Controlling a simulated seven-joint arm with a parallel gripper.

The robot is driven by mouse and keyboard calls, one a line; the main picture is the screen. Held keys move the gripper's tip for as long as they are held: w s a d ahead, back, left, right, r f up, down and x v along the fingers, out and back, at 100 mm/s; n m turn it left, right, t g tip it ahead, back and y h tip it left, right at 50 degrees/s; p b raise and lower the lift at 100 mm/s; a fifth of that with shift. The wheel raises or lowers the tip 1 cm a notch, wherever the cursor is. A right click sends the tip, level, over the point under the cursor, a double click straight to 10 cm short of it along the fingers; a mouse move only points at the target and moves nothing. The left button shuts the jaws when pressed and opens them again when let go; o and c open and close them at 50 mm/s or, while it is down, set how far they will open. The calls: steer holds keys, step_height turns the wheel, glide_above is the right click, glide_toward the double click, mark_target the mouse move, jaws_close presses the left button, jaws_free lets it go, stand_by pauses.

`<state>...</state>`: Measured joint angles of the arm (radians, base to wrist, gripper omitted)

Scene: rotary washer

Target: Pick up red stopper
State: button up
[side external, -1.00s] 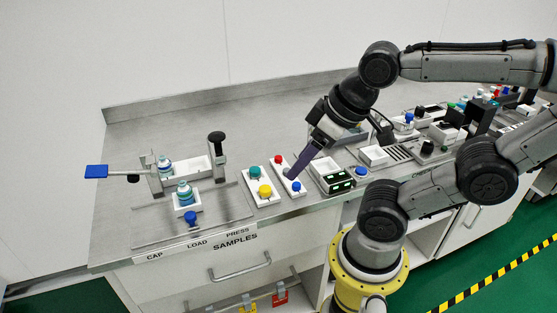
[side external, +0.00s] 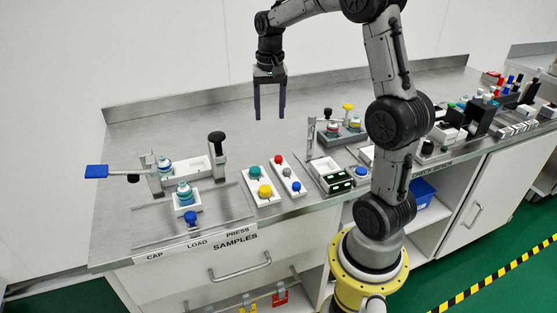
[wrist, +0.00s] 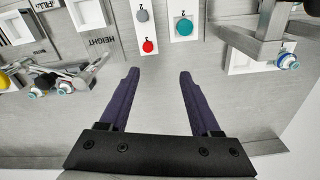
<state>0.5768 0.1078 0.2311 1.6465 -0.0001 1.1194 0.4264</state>
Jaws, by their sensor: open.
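A red stopper (side external: 279,160) sits at the far end of a narrow white plate (side external: 297,190), which also holds a grey one and a blue one. In the wrist view the red stopper (wrist: 148,46) lies just beyond my fingertips, slightly left of the middle between them. My gripper (side external: 269,114) hangs pointing down above the back of the bench, well above the surface. Its two dark purple fingers are apart with nothing between them; the open gripper (wrist: 160,72) also shows in the wrist view.
Beside it is a wider white plate with a teal knob (side external: 255,172) and a yellow knob (side external: 265,191). A press stand (side external: 217,146) with bottles is at the left. A box with green displays (side external: 338,181) is to the right. The bench's back strip is clear.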

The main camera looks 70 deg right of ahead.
step_height(320, 180, down, 2)
steer(key=s+d, duration=0.1)
steer(key=d, duration=0.1)
glide_above(279, 157)
steer(key=shift+m, duration=0.3)
steer(key=f, duration=0.8)
steer(key=shift+w+a, duration=0.25)
steer(key=shift+a, duration=0.1)
steer(key=f, duration=0.4)
steer(key=shift+s+d, duration=0.25)
steer(key=shift+d, duration=0.1)
steer(key=shift+f, duration=0.65)
steer(key=shift+c, duration=0.3)
jaws_close()
